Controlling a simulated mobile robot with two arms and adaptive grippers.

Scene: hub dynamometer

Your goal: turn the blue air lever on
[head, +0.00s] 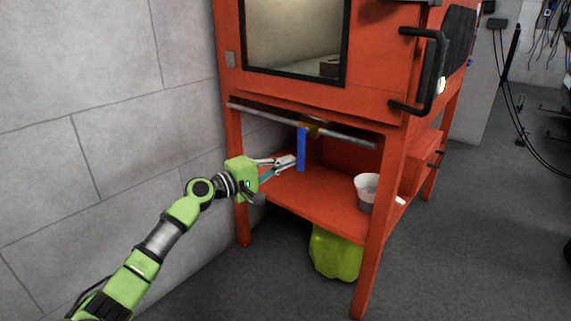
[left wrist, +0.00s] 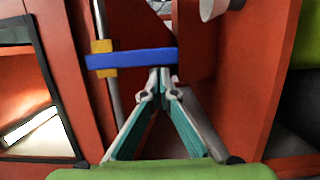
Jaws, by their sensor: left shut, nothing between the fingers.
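The blue air lever (head: 302,149) hangs down from a brass-coloured valve (head: 309,130) on a grey pipe (head: 345,137) under the red cabinet. My left gripper (head: 292,161) is shut and empty, with its fingertips just left of the lever's lower part. In the left wrist view the lever (left wrist: 132,58) lies across the picture, just beyond the closed fingertips (left wrist: 160,72). The valve (left wrist: 102,59) shows at its left end. I cannot tell whether the fingertips touch the lever. My right gripper is not in view.
The red cabinet (head: 300,89) has a window and a black door handle (head: 436,75). A white bucket (head: 367,190) stands on the red lower shelf (head: 322,208). A yellow-green bag (head: 335,254) is beneath the shelf. A grey block wall (head: 110,120) is on the left.

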